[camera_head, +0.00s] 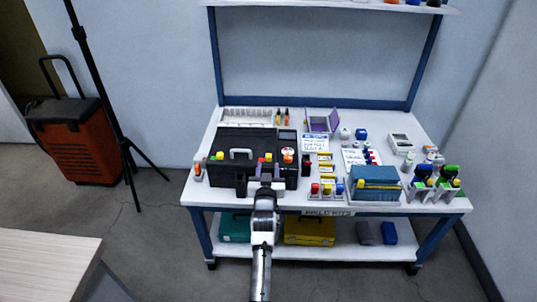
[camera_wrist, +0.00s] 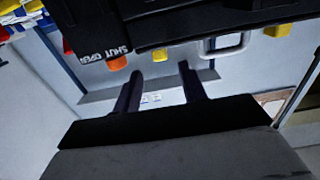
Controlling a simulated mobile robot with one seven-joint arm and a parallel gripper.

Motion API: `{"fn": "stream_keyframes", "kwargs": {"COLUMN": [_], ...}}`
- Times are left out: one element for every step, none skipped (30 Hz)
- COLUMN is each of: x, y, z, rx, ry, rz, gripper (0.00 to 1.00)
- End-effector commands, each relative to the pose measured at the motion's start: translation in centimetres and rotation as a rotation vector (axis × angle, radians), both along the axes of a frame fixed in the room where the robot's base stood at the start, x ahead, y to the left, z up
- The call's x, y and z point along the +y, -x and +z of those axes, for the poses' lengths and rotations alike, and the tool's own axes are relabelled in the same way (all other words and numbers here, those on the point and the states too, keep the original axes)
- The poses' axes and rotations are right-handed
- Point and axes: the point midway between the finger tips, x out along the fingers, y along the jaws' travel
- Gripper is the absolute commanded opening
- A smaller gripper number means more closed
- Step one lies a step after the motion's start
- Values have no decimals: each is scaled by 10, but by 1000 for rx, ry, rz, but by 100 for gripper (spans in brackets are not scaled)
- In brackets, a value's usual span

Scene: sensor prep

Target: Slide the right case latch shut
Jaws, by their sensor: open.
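The black case (camera_head: 235,143) lies on the workbench with its white handle (camera_head: 241,153) at the front. A yellow tab (camera_head: 220,156) sits left of the handle. In the wrist view the case is inverted along the top. There, an orange tab (camera_wrist: 117,63) is beside the printed words SHUT and OPEN, with a yellow tab (camera_wrist: 160,54) nearby. I cannot tell how far the right latch has slid. My gripper (camera_wrist: 158,75) is open and empty, close before these tabs; contact is unclear.
A blue-grey box (camera_head: 375,183) and several small coloured parts stand right of the case. A white rack (camera_head: 246,116) is behind it. The lower shelf holds a yellow case (camera_head: 309,232). A black tripod (camera_head: 122,146) and an orange wheeled box (camera_head: 75,150) stand left.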

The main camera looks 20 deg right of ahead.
Motion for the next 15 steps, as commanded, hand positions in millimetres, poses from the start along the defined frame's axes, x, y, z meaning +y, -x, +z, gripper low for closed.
{"fn": "stream_keyframes", "kwargs": {"x": [-4, -6, -9, -10, -12, -14, -16, -17, -19, -20, -21, -22, -23, -23, -24], "y": [-10, -16, -22, -27, -32, -38, -42, -46, -50, -54, -56, -59, -61, -63, -65], "z": [3, 2, 2, 2, 2, 2, 2, 2, 1, 2, 1, 1, 1, 1, 1], "rx": [-2, -1, -1, -1, -1, -1, -2, 0, -1, -2, -2, -1, -2, -1, 0], "ry": [0, -1, 0, 0, 0, -1, 0, -1, -1, 1, 1, 1, 2, 1, 1], "rz": [0, 0, -1, -1, 0, 0, 0, 0, 0, 0, 0, 1, 1, 1, 1], "gripper": [42, 42, 42, 42, 42, 42, 42, 42, 42, 42, 42, 42, 42, 42, 42]}}
